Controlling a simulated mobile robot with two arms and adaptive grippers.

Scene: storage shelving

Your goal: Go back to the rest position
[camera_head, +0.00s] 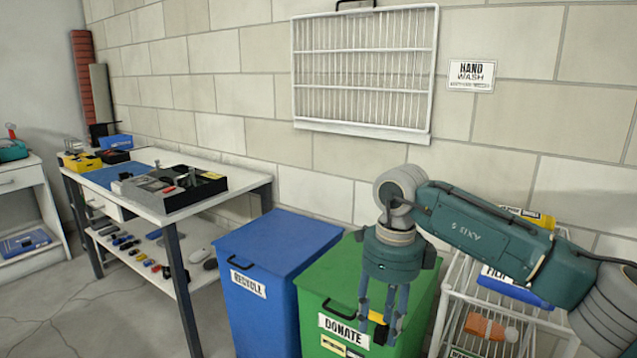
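My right gripper (379,322) hangs downward in front of the green bin, at the end of my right arm, which comes in from the right. Its fingers look apart. I cannot tell whether this is a held object or part of the gripper. My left gripper is not in view.
A blue bin (255,250) labelled RECYCLE and a green bin (335,272) labelled DONATE stand by the wall, lids shut. A cluttered white workbench (222,193) is at left. A white wire rack (447,300) stands at right, partly behind my arm. Floor shows at lower left.

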